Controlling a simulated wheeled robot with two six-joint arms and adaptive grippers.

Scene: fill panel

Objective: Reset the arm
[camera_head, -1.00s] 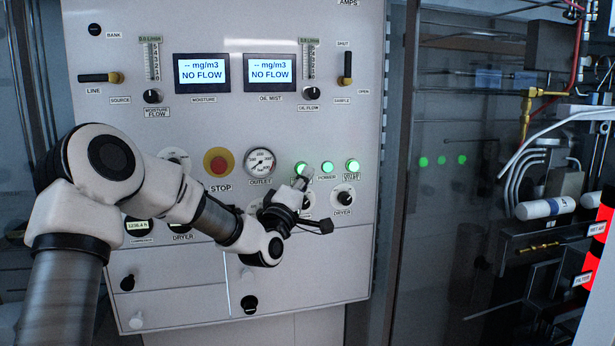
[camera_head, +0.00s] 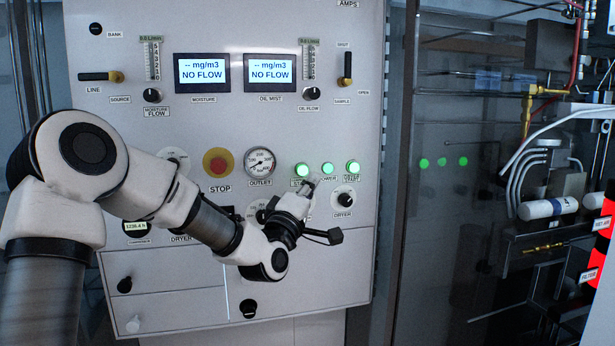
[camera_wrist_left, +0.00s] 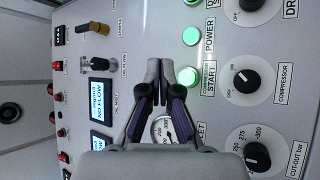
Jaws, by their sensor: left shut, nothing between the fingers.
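My left gripper (camera_head: 307,187) is in front of the fill panel (camera_head: 225,290), just below the left of the green lit buttons. It is shut and empty. In the left wrist view my gripper (camera_wrist_left: 170,72) has its fingertips together beside the lit green compressor start button (camera_wrist_left: 190,77); I cannot tell whether they touch the panel. The green compressor start button (camera_head: 302,170), the power light (camera_head: 327,168) and the dryer start button (camera_head: 352,167) are lit in a row. My left arm hides part of the lower panel. My right gripper is not in view.
A red stop button (camera_head: 217,162) and the outlet gauge (camera_head: 260,162) are left of the green lights. The dryer knob (camera_head: 344,200) is close to the right of my gripper. Two displays (camera_head: 201,72) read NO FLOW.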

